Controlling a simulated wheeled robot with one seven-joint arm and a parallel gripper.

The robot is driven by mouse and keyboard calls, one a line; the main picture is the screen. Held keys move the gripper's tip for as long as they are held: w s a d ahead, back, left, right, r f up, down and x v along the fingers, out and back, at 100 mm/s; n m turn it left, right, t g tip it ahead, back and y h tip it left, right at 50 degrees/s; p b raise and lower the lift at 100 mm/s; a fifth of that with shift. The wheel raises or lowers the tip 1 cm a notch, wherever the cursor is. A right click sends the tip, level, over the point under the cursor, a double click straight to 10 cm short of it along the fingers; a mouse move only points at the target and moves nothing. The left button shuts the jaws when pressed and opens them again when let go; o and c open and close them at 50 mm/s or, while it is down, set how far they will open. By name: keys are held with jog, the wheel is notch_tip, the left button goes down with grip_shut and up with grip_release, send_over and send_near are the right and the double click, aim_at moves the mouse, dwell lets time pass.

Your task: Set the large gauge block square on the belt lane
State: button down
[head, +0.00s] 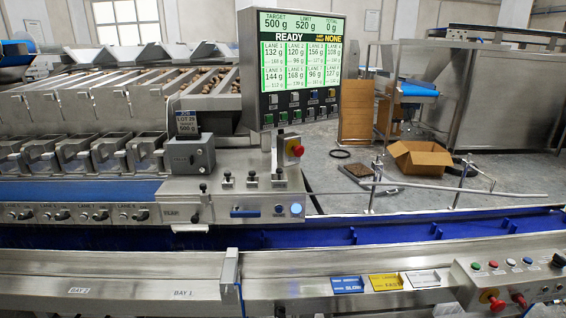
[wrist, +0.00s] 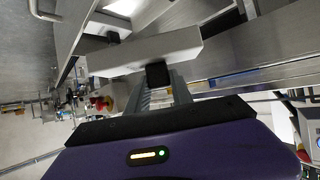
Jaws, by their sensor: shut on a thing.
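My gripper (wrist: 157,76) shows only in the wrist view, with its purple body at the bottom. Its fingers are shut on a long, pale grey block (wrist: 178,46), which I take to be the large gauge block. In the head view, the blue belt lane (head: 400,232) runs across behind the front steel rail. No block shows on its visible stretch. The gripper and held block are not seen in the head view.
The front steel ledge (head: 110,262) carries an upright metal bracket (head: 229,270), coloured labels and a button panel (head: 510,270) at right. Behind the belt stand a steel control box with small knobs, a grey block-like unit (head: 190,155), a display screen (head: 297,70) and a thin guide rail.

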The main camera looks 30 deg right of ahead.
jog(key=w+a+f+n+t+y+p, duration=0.1)
jog(key=w+a+n+t+y, duration=0.1)
jog(key=a, duration=0.6)
jog(key=w+a+f+n+t+y+p, duration=0.1)
jog(key=w+a+n+t+y, duration=0.1)
jog(key=a+n+y, duration=0.3)
jog(key=w+a+f+n+t+y+p, duration=0.1)
jog(key=a+n, duration=0.5)
jog(key=a, duration=0.7)
jog(key=w+t+y+p, duration=0.1)
jog(key=w+t+y, duration=0.1)
jog(key=y, duration=0.1)
jog(key=shift+n+t, duration=0.3)
jog(key=shift+t, duration=0.1)
jog(key=shift+r, duration=0.15)
